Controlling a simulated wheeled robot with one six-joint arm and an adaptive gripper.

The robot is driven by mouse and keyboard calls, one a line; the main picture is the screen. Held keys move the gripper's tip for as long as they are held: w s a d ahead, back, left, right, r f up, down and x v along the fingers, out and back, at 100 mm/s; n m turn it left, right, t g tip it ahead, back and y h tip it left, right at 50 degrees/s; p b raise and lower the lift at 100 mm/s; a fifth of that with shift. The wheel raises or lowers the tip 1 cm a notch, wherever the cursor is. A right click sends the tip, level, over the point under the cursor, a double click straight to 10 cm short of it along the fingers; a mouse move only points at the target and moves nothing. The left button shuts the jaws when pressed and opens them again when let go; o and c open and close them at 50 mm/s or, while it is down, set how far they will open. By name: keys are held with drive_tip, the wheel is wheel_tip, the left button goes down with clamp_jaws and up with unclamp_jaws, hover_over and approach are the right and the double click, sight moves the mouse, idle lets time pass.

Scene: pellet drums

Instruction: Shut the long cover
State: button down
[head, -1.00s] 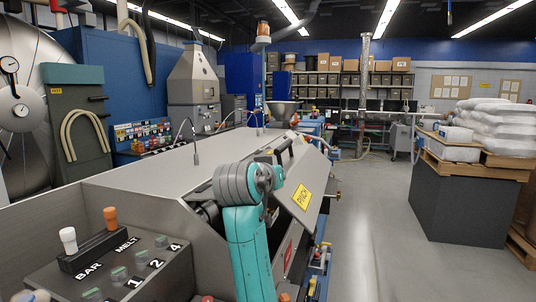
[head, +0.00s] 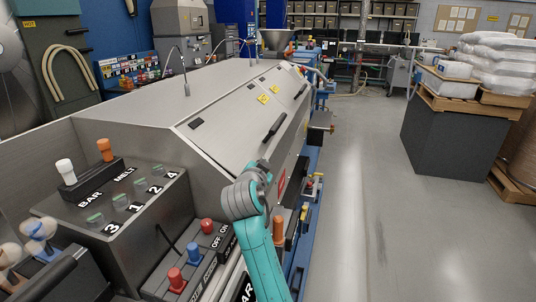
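The long cover (head: 232,123) is a grey metal panel on the sloping side of the long machine. It lies down in line with the housing, and I see no open gap along the edges that show. A black bar handle (head: 275,127) is on its lower part. My teal arm with its grey wrist rises in front of the cover's near lower corner and hides part of it. My gripper's fingers are hidden behind the wrist, so I cannot see whether they touch the cover.
A control box (head: 120,205) with white and orange levers stands at the near left. Red and blue knobs (head: 175,278) are at the front. A dark block (head: 445,140) with a pallet and white sacks is at right. The grey floor (head: 370,230) between is clear.

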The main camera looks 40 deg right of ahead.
drive_tip(key=shift+w+a+f, duration=0.25)
drive_tip(key=shift+w+f, duration=0.1)
drive_tip(key=shift+f, duration=0.4)
drive_tip(key=shift+a+f, duration=0.1)
drive_tip(key=shift+f, duration=0.05)
